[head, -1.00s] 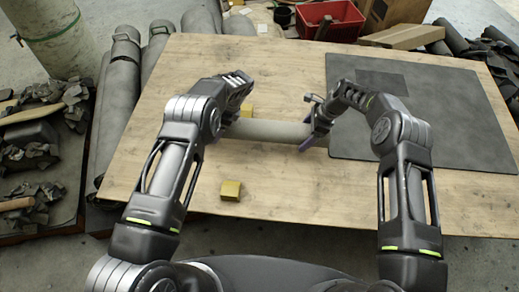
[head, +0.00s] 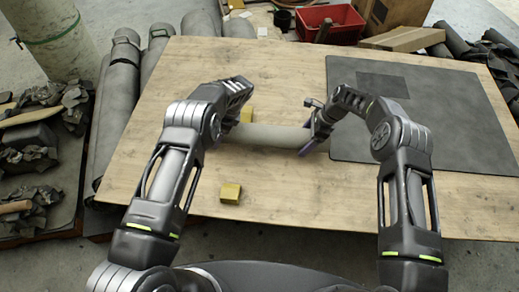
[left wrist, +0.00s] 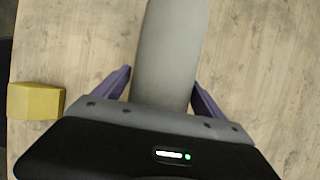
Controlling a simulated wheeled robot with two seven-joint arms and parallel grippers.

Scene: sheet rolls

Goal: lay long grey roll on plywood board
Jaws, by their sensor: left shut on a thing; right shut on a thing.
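The long grey roll (head: 268,136) lies crosswise over the plywood board (head: 290,195), between my two grippers. I cannot tell whether it touches the board or is held just above it. My right gripper (head: 312,142) is shut on its right end. My left gripper is shut on its left part; its fingers are mostly hidden behind the arm in the head view. In the left wrist view, the purple fingers of my left gripper (left wrist: 162,92) stand on either side of the roll (left wrist: 172,45).
A dark mat (head: 435,120) covers the board's right side. A red bin (head: 330,22) stands beyond the far edge.

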